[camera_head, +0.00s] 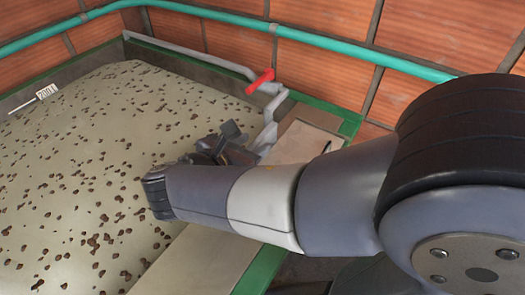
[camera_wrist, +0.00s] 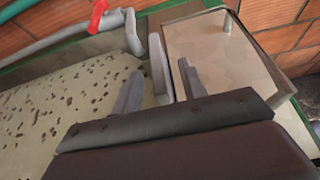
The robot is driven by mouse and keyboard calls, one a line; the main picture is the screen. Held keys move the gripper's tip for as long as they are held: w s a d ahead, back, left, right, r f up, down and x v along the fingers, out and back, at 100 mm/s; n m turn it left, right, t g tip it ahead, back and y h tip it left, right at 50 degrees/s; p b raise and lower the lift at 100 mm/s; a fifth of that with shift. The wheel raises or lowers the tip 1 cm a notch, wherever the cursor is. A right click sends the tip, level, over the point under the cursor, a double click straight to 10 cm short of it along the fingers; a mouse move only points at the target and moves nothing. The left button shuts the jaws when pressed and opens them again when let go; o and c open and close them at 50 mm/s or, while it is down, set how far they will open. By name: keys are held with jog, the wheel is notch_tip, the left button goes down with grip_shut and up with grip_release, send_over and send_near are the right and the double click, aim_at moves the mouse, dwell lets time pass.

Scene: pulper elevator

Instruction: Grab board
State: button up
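A pale flat board-like panel (camera_head: 303,143) with a small upright peg lies beside the basin, and it fills the upper right of the wrist view (camera_wrist: 220,55). A narrow grey upright slab (camera_wrist: 160,66) shows between my fingertips in the wrist view. I cannot tell which of these is the task's board. My gripper (camera_wrist: 160,82) has its two fingers apart, one on each side of the slab, with no clear contact. In the head view my gripper (camera_head: 222,142) is near the basin's right edge, and my wrist partly covers that area.
A large basin of pale mix with brown bits (camera_head: 90,150) fills the left, with a white marker (camera_head: 47,91) in it. A grey pipe with a red valve handle (camera_head: 261,81) runs close behind my gripper. A teal pipe (camera_head: 330,48) crosses the brick wall.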

aim_at(256, 143)
jog(key=shift+a+f+p+x, duration=0.1)
jog(key=shift+p+x, duration=0.1)
jog(key=shift+x, duration=1.1)
jog(key=shift+a+f+p+x, duration=0.1)
jog(key=shift+p+x, duration=0.05)
jog(key=shift+x, duration=1.1)
jog(key=shift+w, duration=0.1)
jog(key=shift+c, duration=0.3)
grip_shut()
